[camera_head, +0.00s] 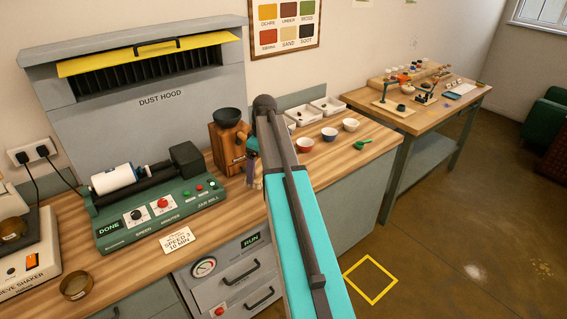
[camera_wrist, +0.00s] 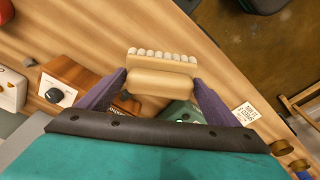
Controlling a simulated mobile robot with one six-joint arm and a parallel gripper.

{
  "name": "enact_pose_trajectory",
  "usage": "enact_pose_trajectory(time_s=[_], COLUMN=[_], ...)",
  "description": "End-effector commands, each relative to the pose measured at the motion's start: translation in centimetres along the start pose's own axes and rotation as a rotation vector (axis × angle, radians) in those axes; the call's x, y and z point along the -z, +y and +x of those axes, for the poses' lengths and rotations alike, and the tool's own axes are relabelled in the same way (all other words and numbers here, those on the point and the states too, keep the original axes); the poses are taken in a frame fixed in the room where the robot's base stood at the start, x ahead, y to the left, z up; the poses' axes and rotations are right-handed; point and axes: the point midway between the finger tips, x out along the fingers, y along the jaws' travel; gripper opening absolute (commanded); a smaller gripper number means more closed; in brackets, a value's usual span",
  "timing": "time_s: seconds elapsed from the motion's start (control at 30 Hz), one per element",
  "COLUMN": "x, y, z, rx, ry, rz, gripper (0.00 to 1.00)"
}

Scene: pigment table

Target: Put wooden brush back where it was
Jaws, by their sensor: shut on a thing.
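The wooden brush (camera_wrist: 161,78), a pale block with a row of whitish bristle tufts, is between the two purple fingers of my gripper (camera_wrist: 152,88) in the wrist view. My gripper is shut on it, with the bristles facing the top of that picture. The wooden counter shows beneath. In the head view my gripper (camera_head: 254,170) is mostly hidden behind my arm, close to the wooden grinder and above the counter (camera_head: 325,165). I cannot make out the brush in the head view.
The wooden grinder (camera_head: 228,145) with a dark bowl stands beside my gripper. The green jar mill (camera_head: 150,215) and a card (camera_head: 181,239) are to the left. Bowls (camera_head: 329,135), white trays (camera_head: 326,106) and a green scoop (camera_head: 363,145) are to the right.

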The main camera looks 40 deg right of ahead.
Motion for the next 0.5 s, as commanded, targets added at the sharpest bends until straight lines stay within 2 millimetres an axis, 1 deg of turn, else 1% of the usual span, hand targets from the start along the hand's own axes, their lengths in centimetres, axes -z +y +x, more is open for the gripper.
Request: enact_pose_trajectory(time_s=[0.03, 0.2, 0.27, 0.3, 0.5], x=[0.9, 3.7, 4.5, 5.1, 7.2], y=[-2.1, -7.3, -9.1, -10.4, -16.5], z=[0.6, 1.2, 1.4, 1.6, 2.3], rx=[-0.004, -0.017, -0.022, -0.026, -0.041], ry=[0.001, 0.002, 0.001, 0.001, 0.001], rz=[0.017, 0.109, 0.142, 0.162, 0.269], gripper=[0.65, 0.65, 0.65, 0.65, 0.65])
